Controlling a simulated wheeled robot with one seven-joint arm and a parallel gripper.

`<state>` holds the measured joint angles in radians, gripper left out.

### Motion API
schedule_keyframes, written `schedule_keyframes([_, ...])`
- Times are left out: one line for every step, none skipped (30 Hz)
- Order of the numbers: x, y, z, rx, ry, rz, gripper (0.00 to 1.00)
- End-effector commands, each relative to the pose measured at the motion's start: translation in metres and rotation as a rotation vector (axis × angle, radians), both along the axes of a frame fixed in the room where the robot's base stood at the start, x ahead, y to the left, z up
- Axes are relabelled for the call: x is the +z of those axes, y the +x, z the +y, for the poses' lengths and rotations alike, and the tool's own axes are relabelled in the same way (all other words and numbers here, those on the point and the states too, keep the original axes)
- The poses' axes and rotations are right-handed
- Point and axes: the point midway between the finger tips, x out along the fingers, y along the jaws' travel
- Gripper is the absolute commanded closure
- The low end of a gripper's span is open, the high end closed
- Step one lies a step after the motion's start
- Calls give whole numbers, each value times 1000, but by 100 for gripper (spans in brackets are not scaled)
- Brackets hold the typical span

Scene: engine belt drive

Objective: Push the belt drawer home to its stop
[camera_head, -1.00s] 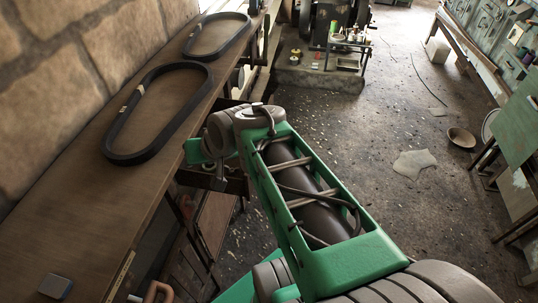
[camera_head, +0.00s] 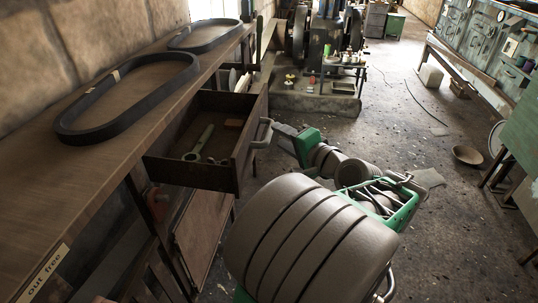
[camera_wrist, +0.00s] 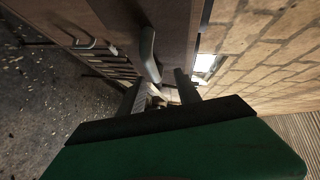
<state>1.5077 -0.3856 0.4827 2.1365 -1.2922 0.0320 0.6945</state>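The belt drawer (camera_head: 212,178) hangs open under the bench in the head view, jutting out to the right. Whether a finger touches the handle, I cannot tell.
Two black belts, a near one (camera_head: 130,98) and a far one (camera_head: 205,35), lie on the wooden bench (camera_head: 45,185). An engine on a base (camera_head: 315,98) stands at the back. A bowl (camera_head: 467,155) sits on the floor at right. The floor between is mostly open.

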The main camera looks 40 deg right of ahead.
Motion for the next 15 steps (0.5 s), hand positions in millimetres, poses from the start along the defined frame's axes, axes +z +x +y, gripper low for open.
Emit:
schedule_keyframes([-20, -6, -4, -11, 35, -28, 60])
schedule_keyframes([-21, -8, -5, -13, 50, -43, 60])
schedule_keyframes([-22, -10, -6, -15, 67, -58, 60])
schedule_keyframes([-22, -10, -6, -15, 75, -65, 60])
schedule_keyframes([-21, -10, -6, -15, 80, -70, 60])
schedule_keyframes([-20, -7, -7, -14, 83, -73, 60])
schedule_keyframes([-19, -3, -7, -13, 83, -74, 60])
schedule_keyframes([-20, 2, -7, -10, 84, -72, 60])
schedule_keyframes([-20, 9, -7, -10, 83, -72, 60])
schedule_keyframes([-21, 15, -8, -9, 82, -72, 60])
schedule_keyframes([-22, 21, -8, -8, 81, -70, 60])
schedule_keyframes([-23, 29, -10, -8, 82, -70, 60])
schedule_keyframes([-24, 35, -10, -8, 82, -70, 60])
schedule_keyframes([-25, 41, -11, -9, 82, -71, 60])
schedule_keyframes([-26, 47, -12, -9, 80, -69, 60])
